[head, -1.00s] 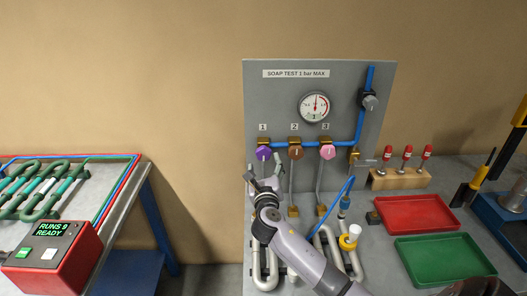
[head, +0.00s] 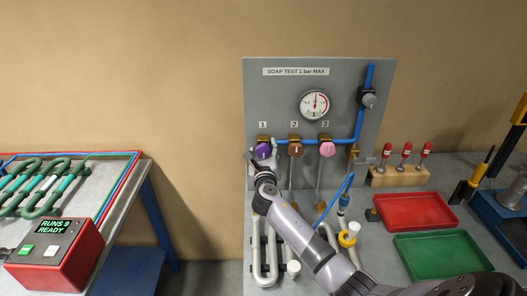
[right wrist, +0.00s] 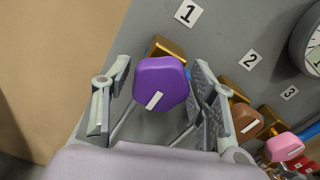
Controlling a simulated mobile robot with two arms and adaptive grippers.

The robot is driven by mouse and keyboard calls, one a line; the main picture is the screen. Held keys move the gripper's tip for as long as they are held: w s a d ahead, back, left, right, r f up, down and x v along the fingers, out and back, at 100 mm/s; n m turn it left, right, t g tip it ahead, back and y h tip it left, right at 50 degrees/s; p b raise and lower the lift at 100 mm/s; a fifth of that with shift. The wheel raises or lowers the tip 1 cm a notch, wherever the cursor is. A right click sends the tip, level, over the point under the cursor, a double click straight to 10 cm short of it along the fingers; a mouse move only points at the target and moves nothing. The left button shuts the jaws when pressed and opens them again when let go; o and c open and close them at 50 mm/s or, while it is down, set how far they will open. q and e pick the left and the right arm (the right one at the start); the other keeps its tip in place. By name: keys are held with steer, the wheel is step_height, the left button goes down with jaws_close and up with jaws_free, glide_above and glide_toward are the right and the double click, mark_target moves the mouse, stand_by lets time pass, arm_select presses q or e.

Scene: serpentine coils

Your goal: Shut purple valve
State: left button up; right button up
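The purple valve (head: 263,150) is a faceted knob under label 1 on the grey test panel (head: 345,75). In the right wrist view, the purple valve (right wrist: 160,84) shows a short white mark, tilted in that picture, and a brass body behind it. My right gripper (head: 262,159) is just in front of and below the knob in the head view. In the right wrist view my right gripper (right wrist: 160,72) is open, with one finger on each side of the knob and gaps visible. My left gripper is not in view.
A brown valve (head: 296,149) and a pink valve (head: 327,149) sit to the right of it. A pressure gauge (head: 315,104) is above. Grey coil pipes (head: 257,262) stand below. A red tray (head: 418,212) and a green tray (head: 442,256) lie at the right.

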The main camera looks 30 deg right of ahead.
steer(key=c, duration=0.9)
